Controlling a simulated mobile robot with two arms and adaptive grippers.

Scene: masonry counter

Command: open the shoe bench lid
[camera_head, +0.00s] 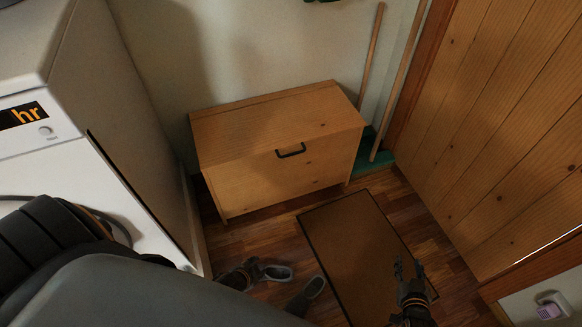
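The shoe bench (270,180) is a light wooden box against the back wall. My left gripper (245,271) is low in front of the bench, dark and partly hidden behind my own grey arm part. Whether it is open or shut does not show clearly.
A brown mat (352,247) lies on the wooden floor. A pair of grey shoes (306,296) lies left of it. A white appliance (50,125) stands on the left. Poles (371,50) lean beside the bench; a plank wall or door (500,120) bounds the right.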

